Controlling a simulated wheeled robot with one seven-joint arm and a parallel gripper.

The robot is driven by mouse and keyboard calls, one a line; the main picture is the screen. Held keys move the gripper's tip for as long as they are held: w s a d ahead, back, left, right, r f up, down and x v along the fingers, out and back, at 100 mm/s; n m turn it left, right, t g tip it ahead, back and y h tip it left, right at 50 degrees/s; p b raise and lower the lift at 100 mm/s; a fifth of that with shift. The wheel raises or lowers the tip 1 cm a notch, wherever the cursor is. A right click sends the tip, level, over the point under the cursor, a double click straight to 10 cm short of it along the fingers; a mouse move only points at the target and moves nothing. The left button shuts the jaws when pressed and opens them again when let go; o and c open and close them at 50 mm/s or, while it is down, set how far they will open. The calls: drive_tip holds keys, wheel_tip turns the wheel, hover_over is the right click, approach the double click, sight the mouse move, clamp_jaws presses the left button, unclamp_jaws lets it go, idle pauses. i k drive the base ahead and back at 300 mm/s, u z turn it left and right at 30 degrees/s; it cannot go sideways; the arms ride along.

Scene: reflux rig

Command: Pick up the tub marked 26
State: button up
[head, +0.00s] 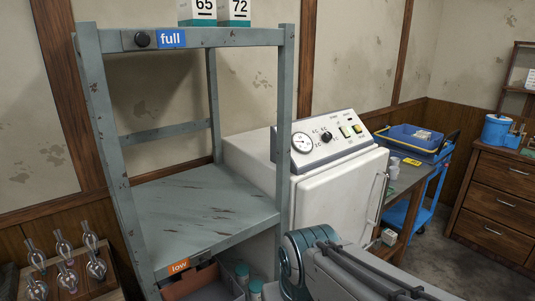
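I see no tub with a readable 26. Two white and teal containers stand on the top shelf, one marked 65 (204,9) and one marked 72 (240,9); their tops are cut off by the frame. Below the low shelf, small teal-topped containers (242,271) show partly at the bottom edge, and no number on them can be read. My arm shows at the bottom right, in front of the white cabinet, but my gripper is not in view.
A grey shelf rack (205,205) has a bare middle shelf. A white cabinet (335,195) with a gauge and knobs stands beside it. Glass bulbs (66,262) stand at lower left. A blue tray (410,138) and a wooden drawer unit (498,205) are at right.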

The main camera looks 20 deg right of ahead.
sight(393, 172)
drive_tip(key=z, duration=2.55)
drive_tip(key=i, duration=3.5)
drive_tip(key=u, duration=2.8)
